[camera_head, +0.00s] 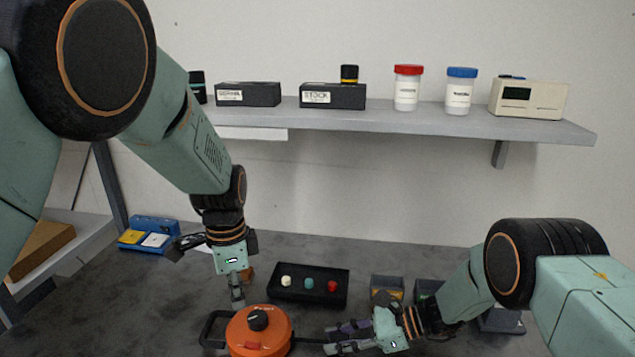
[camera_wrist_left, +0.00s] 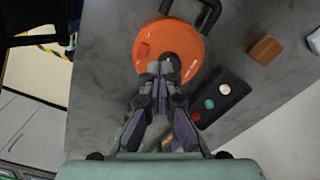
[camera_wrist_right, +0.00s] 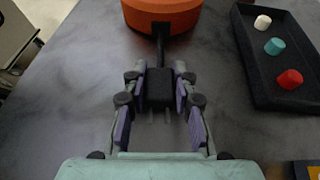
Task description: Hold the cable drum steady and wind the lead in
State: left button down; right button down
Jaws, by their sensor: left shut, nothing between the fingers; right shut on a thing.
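The cable drum (camera_head: 277,336) is an orange round body with a black knob (camera_head: 258,319) on top, a red patch on its face and a black loop handle (camera_head: 211,327) at its left. It also shows in the left wrist view (camera_wrist_left: 194,46). My left gripper (camera_head: 238,298) points down by the drum's rear edge, shut and empty; in its wrist view the fingers cover part of the drum, and I cannot tell if they touch it. My right gripper (camera_head: 330,341) is shut on a black block (camera_wrist_right: 159,88) at the end of a dark stem joined to the drum.
A black tray (camera_head: 307,300) with white, teal and red knobs lies behind the drum. An orange-brown block (camera_wrist_left: 265,50) lies near the drum. Small bins (camera_head: 387,286) stand near my right arm. A shelf (camera_head: 400,122) with boxes and jars runs along the wall.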

pick_arm(q)
jog(key=shift+f, duration=3.3)
jog(key=shift+w+d, duration=0.35)
jog(key=shift+w, duration=0.15)
jog(key=shift+w+a, duration=0.25)
jog(key=shift+w, duration=0.15)
jog(key=shift+w+a, duration=0.1)
jog(key=shift+w, duration=0.35)
jog(key=shift+a, duration=0.1)
jog(key=shift+a+r, duration=0.1)
jog(key=shift+a, duration=0.2)
jog(key=shift+r, duration=2.9)
